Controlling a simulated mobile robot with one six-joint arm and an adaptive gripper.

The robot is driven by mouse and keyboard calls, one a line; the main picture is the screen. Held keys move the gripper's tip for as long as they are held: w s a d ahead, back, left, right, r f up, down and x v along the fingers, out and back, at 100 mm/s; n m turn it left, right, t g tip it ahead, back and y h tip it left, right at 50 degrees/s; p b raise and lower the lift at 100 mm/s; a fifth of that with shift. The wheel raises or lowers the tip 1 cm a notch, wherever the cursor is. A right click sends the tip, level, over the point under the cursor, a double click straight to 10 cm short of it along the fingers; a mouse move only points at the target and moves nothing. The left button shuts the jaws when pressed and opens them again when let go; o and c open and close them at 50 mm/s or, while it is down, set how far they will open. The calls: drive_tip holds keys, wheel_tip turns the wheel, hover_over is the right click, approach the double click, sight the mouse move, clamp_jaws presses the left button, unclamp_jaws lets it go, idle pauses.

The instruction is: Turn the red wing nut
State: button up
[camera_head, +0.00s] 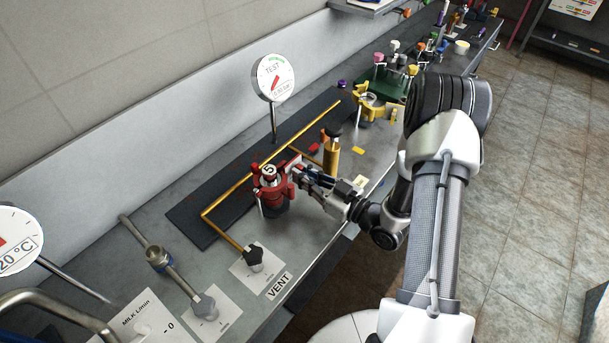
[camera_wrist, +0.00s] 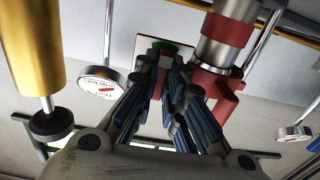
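The red wing nut is hard to single out. The red fitting (camera_head: 272,187) stands upright on the bench, with a white "5" disc on top and red lugs around it. In the wrist view its red and steel body (camera_wrist: 226,38) is at upper right, with a red lug (camera_wrist: 220,100) beside my right finger. My gripper (camera_head: 296,172) is at the fitting's right side, close to it. In the wrist view the fingers of my gripper (camera_wrist: 168,78) are apart, with a gap between them. I cannot tell whether they touch the fitting.
A brass pipe (camera_head: 235,198) runs behind and left of the fitting. A brass cylinder with a black knob (camera_head: 331,157) stands to the right, near my gripper. The TEST gauge (camera_head: 273,78) rises behind. A black knob (camera_head: 254,255) sits in front, by the VENT label (camera_head: 279,285).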

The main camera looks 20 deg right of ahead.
drive_tip(key=o, duration=0.4)
drive_tip(key=shift+o, duration=0.2)
drive_tip(key=v, duration=1.2)
